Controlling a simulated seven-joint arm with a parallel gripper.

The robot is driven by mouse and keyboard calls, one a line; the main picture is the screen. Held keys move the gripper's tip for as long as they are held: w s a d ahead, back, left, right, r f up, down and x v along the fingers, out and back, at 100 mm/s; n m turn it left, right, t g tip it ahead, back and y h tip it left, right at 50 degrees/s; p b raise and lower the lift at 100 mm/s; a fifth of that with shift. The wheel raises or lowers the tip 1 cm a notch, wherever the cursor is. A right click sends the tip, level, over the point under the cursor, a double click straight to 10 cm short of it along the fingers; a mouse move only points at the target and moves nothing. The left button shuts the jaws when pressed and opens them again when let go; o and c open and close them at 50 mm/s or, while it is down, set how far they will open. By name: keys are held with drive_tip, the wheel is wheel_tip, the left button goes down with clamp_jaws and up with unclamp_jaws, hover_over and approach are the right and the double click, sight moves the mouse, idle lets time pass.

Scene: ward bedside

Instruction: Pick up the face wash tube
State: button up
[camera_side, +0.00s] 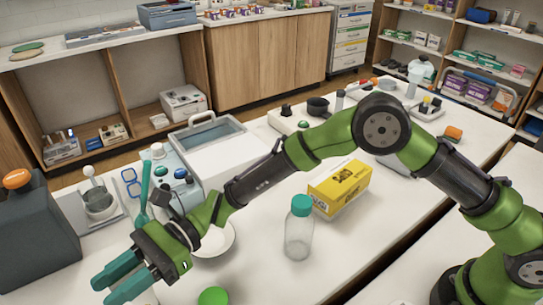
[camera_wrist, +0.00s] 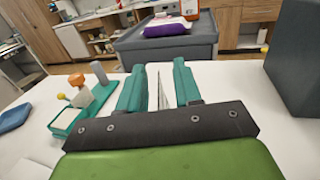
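I cannot pick out the face wash tube with certainty in either view. My gripper (camera_side: 126,281) is at the lower left of the side view, above the white table. Its two teal fingers also show in the wrist view (camera_wrist: 159,86), apart from each other, so it is open. A thin pale, grey-streaked thing (camera_wrist: 161,96) shows in the gap between the fingers in the wrist view. I cannot tell what it is, or whether it touches a finger.
A clear bottle with a teal cap (camera_side: 299,235) and a yellow box (camera_side: 340,187) stand right of my gripper. A green lid (camera_side: 213,297) is at the front edge of view. A dark grey box (camera_side: 35,238) stands left. A grey bin (camera_wrist: 168,42) stands ahead in the wrist view.

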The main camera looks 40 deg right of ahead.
clamp_jaws()
drive_tip(key=shift+r, duration=0.1)
